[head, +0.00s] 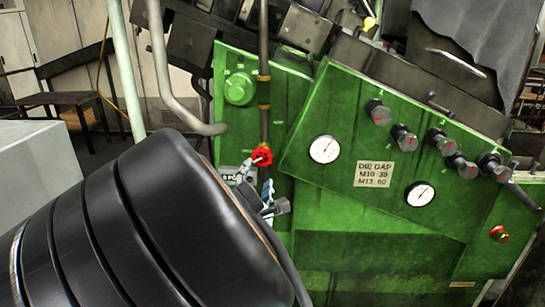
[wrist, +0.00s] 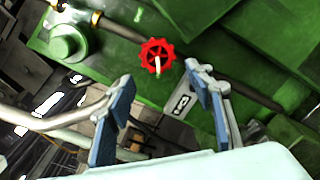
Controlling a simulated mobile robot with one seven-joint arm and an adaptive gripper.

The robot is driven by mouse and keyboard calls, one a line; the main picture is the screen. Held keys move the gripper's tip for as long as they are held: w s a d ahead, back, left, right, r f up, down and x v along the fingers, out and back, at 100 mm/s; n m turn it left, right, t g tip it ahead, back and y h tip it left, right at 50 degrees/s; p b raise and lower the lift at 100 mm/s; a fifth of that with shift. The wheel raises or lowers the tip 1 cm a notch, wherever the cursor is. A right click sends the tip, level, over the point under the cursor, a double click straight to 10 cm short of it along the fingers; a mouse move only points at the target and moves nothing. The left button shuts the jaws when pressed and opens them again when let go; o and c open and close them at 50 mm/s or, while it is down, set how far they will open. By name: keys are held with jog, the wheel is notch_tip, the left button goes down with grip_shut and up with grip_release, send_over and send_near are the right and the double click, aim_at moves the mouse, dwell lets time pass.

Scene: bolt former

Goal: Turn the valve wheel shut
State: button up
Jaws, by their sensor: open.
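The red valve wheel (head: 261,157) sits on a dark vertical pipe on the green machine front. It also shows in the wrist view (wrist: 157,57), with a pale stem at its centre, ahead of my fingertips. My gripper (wrist: 158,88) is open, its two blue-padded fingers apart with nothing between them. The wheel lies just beyond the gap, nearer the top of the wrist view, and does not appear to be touched. In the head view my gripper (head: 256,186) is partly hidden behind my dark arm, close below the wheel.
A round green cap (head: 239,89) is left of the pipe. A bent grey pipe (head: 165,80) stands farther left.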

aim_at(261, 158)
jog(key=w+b, duration=0.1)
jog(key=w, duration=0.9)
jog(key=shift+w+d, duration=0.15)
jog(key=shift+w, duration=0.25)
jog(key=c, duration=0.9)
